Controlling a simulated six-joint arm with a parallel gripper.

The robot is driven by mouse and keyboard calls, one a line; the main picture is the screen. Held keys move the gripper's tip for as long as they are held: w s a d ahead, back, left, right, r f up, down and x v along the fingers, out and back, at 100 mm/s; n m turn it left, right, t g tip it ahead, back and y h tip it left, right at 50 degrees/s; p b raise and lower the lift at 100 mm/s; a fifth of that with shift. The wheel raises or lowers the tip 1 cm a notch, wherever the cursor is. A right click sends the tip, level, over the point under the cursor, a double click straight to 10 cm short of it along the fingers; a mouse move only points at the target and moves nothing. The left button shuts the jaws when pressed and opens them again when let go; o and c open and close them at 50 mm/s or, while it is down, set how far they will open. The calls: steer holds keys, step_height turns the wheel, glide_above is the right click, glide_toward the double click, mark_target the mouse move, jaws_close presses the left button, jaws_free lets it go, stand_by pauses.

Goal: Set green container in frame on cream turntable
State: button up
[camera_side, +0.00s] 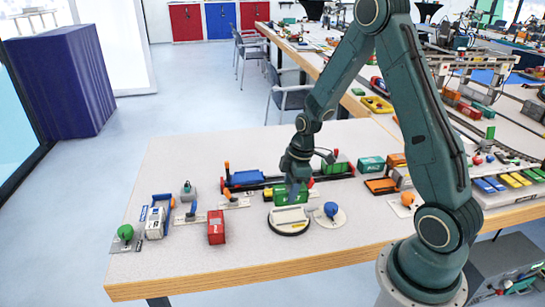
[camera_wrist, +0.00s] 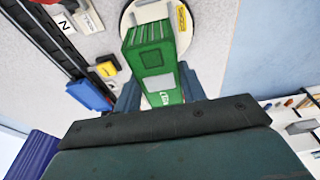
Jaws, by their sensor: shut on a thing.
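My gripper (camera_side: 296,180) is shut on a green container (camera_side: 290,196), its fingers on either side of it. In the wrist view my gripper (camera_wrist: 160,92) grips the near part of the green container (camera_wrist: 152,58), which extends away from me. The round cream turntable (camera_side: 290,227) has a dark rim and a raised cream frame (camera_side: 290,214) on top. In the side view the container shows right at the far edge of this frame. In the wrist view it covers much of the turntable (camera_wrist: 183,35). I cannot tell whether container and frame touch.
A white disc with a blue knob (camera_side: 331,210) sits just right of the turntable. A red container (camera_side: 216,227) stands to the left. Behind is a dark rail with a blue block (camera_side: 246,177). More containers (camera_side: 371,164) stand at right. The table's front is clear.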

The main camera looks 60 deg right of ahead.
steer(key=shift+f, duration=2.45)
steer(key=shift+f, duration=0.75)
stand_by(0.6)
steer(key=o, duration=1)
steer(key=shift+r, duration=0.1)
steer(key=shift+r, duration=3.4)
